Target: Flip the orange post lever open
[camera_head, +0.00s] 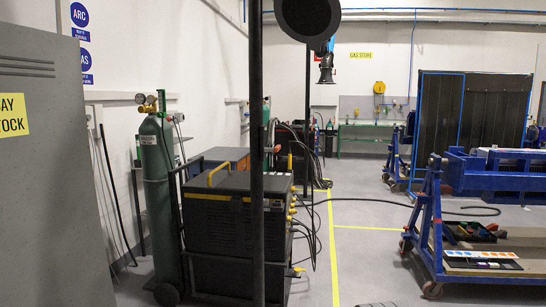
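I cannot make out an orange post lever or a rotary jig in the head view. No gripper shows in this view, so its state and what it may hold are hidden. A dark round disc (307,14) fills part of the top edge; I cannot tell what it belongs to. A blue wheeled frame (428,222) stands at the right. It carries low trays with small coloured items (483,260), too small to tell apart.
A grey cabinet (50,190) closes off the left. Dark screens (490,105) stand back right. Grey floor with yellow lines (333,240) is open between.

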